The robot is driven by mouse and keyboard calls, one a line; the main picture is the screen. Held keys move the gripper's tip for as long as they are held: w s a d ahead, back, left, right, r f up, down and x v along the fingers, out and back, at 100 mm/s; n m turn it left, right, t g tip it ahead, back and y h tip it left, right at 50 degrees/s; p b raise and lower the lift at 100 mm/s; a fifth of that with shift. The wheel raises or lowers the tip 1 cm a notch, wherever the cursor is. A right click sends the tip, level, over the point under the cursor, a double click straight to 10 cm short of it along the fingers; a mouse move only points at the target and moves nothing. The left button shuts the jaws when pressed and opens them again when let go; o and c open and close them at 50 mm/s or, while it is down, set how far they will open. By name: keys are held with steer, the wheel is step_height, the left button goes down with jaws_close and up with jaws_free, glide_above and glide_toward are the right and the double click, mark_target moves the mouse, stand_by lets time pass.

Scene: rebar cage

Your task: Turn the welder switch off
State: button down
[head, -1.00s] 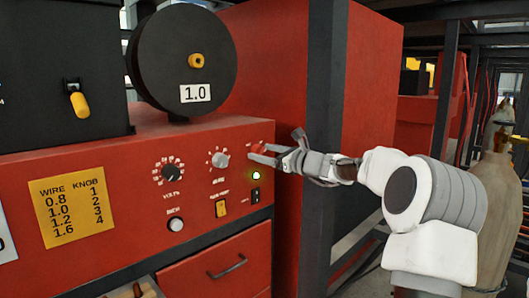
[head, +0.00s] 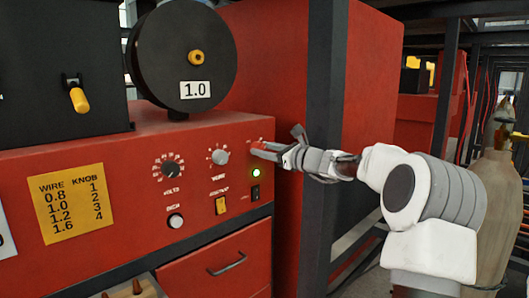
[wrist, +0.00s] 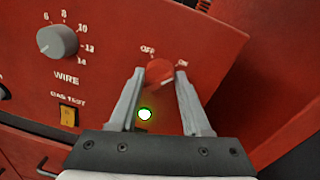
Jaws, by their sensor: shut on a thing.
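The red welder switch knob (wrist: 159,72) sits on the red panel between the OFF label on the left and the ON label on the right. Which way it points is not clear. My gripper (wrist: 161,80) has one finger on each side of the knob and is shut on it. In the head view my gripper (head: 272,151) reaches the panel's upper right corner from the right and largely hides the knob. The indicator light (wrist: 145,114) below the knob is lit, and it also glows in the head view (head: 256,173).
The grey WIRE knob (wrist: 57,42) is left of the switch, with the yellow gas test switch (wrist: 69,115) below it. A volts knob (head: 170,169) is farther left. A dark post (head: 325,120) and a gas cylinder (head: 495,200) stand to the right.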

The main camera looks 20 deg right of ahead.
steer(key=shift+a+f+n+h+b, duration=0.1)
steer(key=shift+n+h+b, duration=0.15)
steer(key=shift+n+b, duration=3.95)
steer(key=shift+a+f+n+h+b, duration=0.1)
steer(key=shift+n+h+b, duration=0.15)
steer(key=shift+n+b, duration=3.95)
steer(key=shift+s+r, duration=0.1)
steer(key=shift+c, duration=1.8)
jaws_free()
steer(key=shift+d, duration=0.1)
